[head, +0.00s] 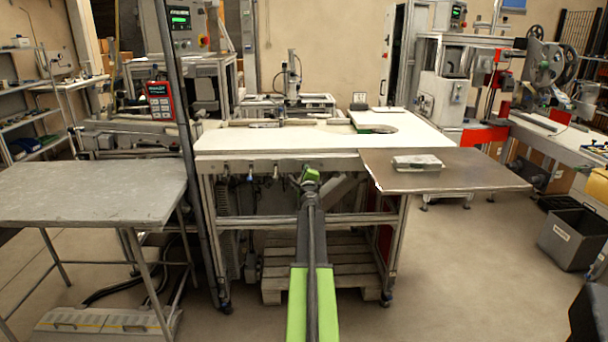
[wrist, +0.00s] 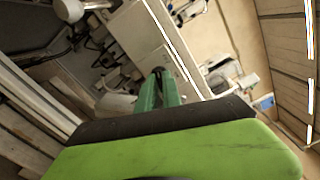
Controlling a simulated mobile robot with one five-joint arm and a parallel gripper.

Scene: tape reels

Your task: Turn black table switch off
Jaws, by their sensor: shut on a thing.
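My gripper (head: 311,175) is at the front edge of the white-topped table (head: 260,140), at the end of my extended arm. In the wrist view its green fingers (wrist: 159,90) are close together. A small dark piece, the black table switch (wrist: 158,71), shows at their tips, and they are shut on it. In the head view the switch is hidden behind my gripper. Whether the switch is on or off cannot be told.
A grey metal table (head: 90,190) stands at the left. A brown side board (head: 450,175) with a small pale box (head: 417,162) juts out at the right. A dark upright post (head: 180,110) is left of my arm. A wooden pallet (head: 325,265) lies under the table.

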